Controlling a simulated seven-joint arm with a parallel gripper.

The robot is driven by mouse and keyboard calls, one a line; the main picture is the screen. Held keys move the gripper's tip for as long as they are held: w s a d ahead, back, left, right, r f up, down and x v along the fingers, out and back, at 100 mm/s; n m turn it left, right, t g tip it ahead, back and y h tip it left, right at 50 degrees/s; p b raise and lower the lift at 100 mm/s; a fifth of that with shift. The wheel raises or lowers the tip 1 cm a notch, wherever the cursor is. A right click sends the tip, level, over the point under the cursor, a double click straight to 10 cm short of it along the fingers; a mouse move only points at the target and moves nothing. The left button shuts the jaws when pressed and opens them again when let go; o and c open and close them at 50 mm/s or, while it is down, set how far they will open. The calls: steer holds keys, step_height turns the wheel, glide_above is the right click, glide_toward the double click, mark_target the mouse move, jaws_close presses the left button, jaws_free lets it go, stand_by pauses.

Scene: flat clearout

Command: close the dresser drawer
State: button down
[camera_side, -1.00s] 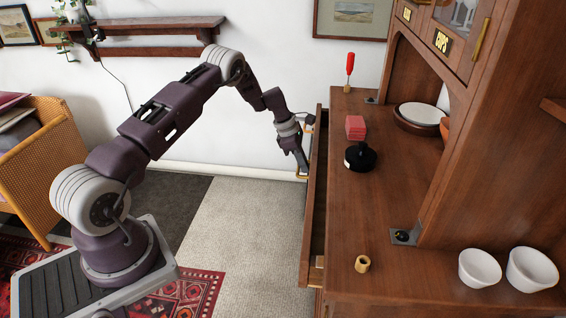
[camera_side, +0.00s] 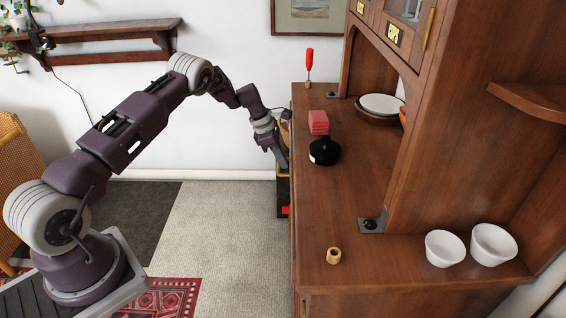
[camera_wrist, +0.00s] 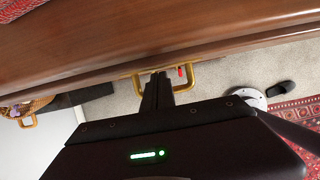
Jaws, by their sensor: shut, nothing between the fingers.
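The wooden dresser (camera_side: 322,210) stands right of my arm in the side view; its top fills the upper part of the wrist view (camera_wrist: 120,45). No open drawer sticks out past its left edge in the side view, and the drawer front is mostly hidden below that edge. A brass handle (camera_wrist: 190,82) shows under the edge in the wrist view. My gripper (camera_side: 283,170) is shut and empty at the dresser's front. Its fingertips (camera_wrist: 157,77) are beside the handle and close to the front; I cannot tell whether they touch.
The carpet (camera_side: 215,230) left of the dresser is clear.

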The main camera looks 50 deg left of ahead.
steer(key=v, duration=0.9)
steer(key=s+d+f+n+t+h, duration=0.3)
steer(key=s+f+n+t+h, duration=0.25)
steer(key=s+n, duration=0.4)
steer(key=s+d+f+n+t+h, duration=0.2)
steer(key=s+f+n+t+h, duration=0.3)
steer(key=s+n, duration=0.5)
steer(key=w+d+m, duration=0.1)
steer(key=w+d, duration=0.7)
steer(key=d, duration=0.1)
steer(key=shift+w+d+f+g+y, duration=0.35)
steer(key=shift+w+d+g+y, duration=0.05)
steer(key=shift+g+y, duration=0.05)
steer(key=shift+m, duration=0.25)
